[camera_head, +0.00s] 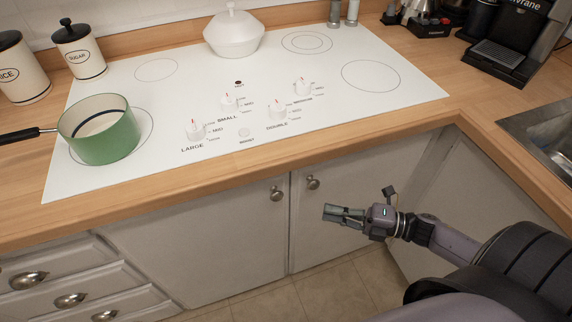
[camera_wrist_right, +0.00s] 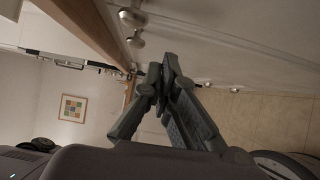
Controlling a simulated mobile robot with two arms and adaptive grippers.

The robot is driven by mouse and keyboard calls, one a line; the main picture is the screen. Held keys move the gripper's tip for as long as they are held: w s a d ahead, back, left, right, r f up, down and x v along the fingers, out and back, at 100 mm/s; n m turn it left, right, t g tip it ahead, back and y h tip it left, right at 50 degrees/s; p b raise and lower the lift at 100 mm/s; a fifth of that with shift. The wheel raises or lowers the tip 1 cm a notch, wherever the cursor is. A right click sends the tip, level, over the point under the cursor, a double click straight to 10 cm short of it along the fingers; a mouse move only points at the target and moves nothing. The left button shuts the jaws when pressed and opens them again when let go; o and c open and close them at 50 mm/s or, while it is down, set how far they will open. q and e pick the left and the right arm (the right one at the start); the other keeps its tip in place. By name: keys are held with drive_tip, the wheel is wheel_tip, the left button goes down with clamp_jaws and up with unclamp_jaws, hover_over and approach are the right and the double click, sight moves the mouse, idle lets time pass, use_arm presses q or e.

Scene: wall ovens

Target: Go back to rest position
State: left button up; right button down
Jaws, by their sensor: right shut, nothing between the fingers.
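My right gripper (camera_head: 343,215) is in front of the lower cabinet doors, below the counter's front edge, at the right of the middle in the head view. It points left and holds nothing. In the right wrist view its two fingers (camera_wrist_right: 168,80) meet at the tips, so it is shut. It looks apart from the cabinet door (camera_head: 335,235). My left gripper is not in the head view or the right wrist view.
A white cooktop (camera_head: 330,110) with several knobs lies in the wooden counter (camera_head: 215,185). A green pot (camera_head: 110,138) stands on its left burner, handle left. A white lidded pot (camera_head: 233,38) stands at the back. A sink (camera_head: 545,140) and coffee machine (camera_head: 505,50) are right. Tiled floor (camera_head: 345,285) shows below.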

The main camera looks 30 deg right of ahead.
drive_tip(key=s+d+f+m+h+p, duration=0.1)
drive_tip(key=s+d+f+m+h, duration=0.2)
drive_tip(key=f+m, duration=0.4)
drive_tip(key=s+d+f+m+h+p, duration=0.15)
drive_tip(key=f+m+h, duration=0.3)
drive_tip(key=f, duration=0.55)
drive_tip(key=s+d+f+m+h, duration=0.1)
drive_tip(key=d+f+m+h, duration=0.2)
drive_tip(key=f+m+h, duration=0.35)
drive_tip(key=s+a+f+m+g+p, duration=0.1)
drive_tip(key=s+a+f+m+g, duration=0.2)
drive_tip(key=s+a+f+g, duration=0.2)
drive_tip(key=s+a+f+m+g, duration=0.4)
drive_tip(key=s+a+f, duration=0.4)
drive_tip(key=s, duration=1.1)
wheel_tip(320, 180, down, 5)
drive_tip(key=shift+s+r+m+g+p, duration=0.2)
drive_tip(key=shift+m+g+p, duration=0.15)
drive_tip(key=shift+g, duration=0.45)
